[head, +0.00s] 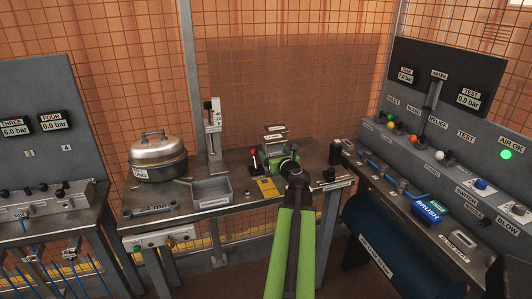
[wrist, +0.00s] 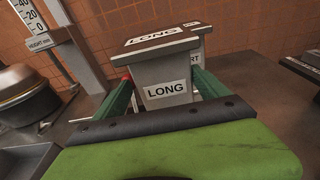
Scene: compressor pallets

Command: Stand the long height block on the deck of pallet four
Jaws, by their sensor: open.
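The long height block (wrist: 165,70) is a grey block marked LONG on its top and on its near face. It stands upright straight ahead of my gripper in the wrist view. My gripper (wrist: 162,85) is open, with one green finger at each side of the block; I cannot tell whether they touch it. In the head view my gripper (head: 283,160) is over the right part of the middle bench, where the blocks are small and partly hidden. The deck of pallet four cannot be made out; a gauge marked FOUR (head: 51,121) is at the left.
A second block (wrist: 195,57), label partly hidden, stands behind the long one. The middle bench (head: 235,207) also holds a height gauge (head: 213,140), a lidded round pot (head: 157,158), a grey tray (head: 211,193) and a red-knobbed lever (head: 254,153). A control bench (head: 425,215) is at right.

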